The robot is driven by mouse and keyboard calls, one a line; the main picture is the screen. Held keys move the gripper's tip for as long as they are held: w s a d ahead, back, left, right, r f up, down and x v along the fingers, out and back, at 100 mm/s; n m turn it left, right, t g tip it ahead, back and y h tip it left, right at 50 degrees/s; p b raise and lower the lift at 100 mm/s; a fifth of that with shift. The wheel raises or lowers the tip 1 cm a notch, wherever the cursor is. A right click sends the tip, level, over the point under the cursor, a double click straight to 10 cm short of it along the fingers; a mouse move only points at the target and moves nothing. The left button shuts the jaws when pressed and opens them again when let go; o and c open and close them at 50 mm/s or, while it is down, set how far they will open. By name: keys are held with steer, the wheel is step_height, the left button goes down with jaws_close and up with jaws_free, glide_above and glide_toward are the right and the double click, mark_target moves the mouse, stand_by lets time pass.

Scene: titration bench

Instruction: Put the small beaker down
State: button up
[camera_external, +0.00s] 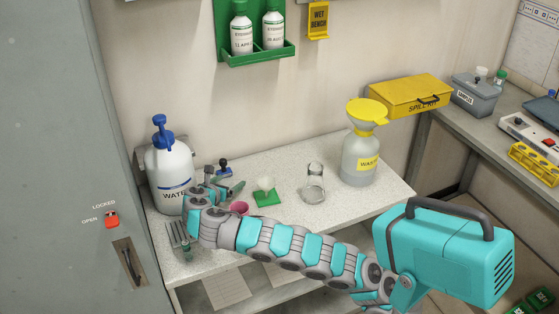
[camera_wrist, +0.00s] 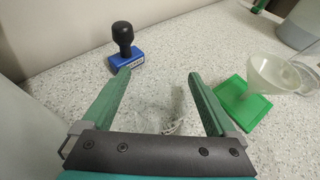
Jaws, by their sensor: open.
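My gripper (camera_external: 230,186) is low over the left part of the speckled bench top, reaching in between the water bottle and the green pad. In the wrist view, its two green fingers are spread wide, and my gripper (camera_wrist: 159,78) is open. A faint, clear glass shape, which looks like the small beaker (camera_wrist: 182,112), stands between the fingers, nearer the right one. Bare bench shows between it and the left finger. Its lower part is hidden by the gripper's dark front edge. In the external view I cannot make the small beaker out behind my gripper.
A blue stamp (camera_wrist: 124,57) with a black knob stands just beyond the left fingertip. A funnel (camera_wrist: 262,74) stands on a green pad (camera_external: 267,198) to the right. A larger glass beaker (camera_external: 313,188), the waste bottle (camera_external: 357,160) and the water bottle (camera_external: 166,170) stand around.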

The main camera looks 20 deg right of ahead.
steer(key=p+v, duration=0.1)
steer(key=v, duration=0.9)
steer(key=shift+a+r+p, duration=0.1)
steer(key=shift+r+p, duration=0.15)
steer(key=shift+p, duration=0.1)
steer(key=shift+p+v, duration=0.4)
steer(key=shift+v, duration=0.45)
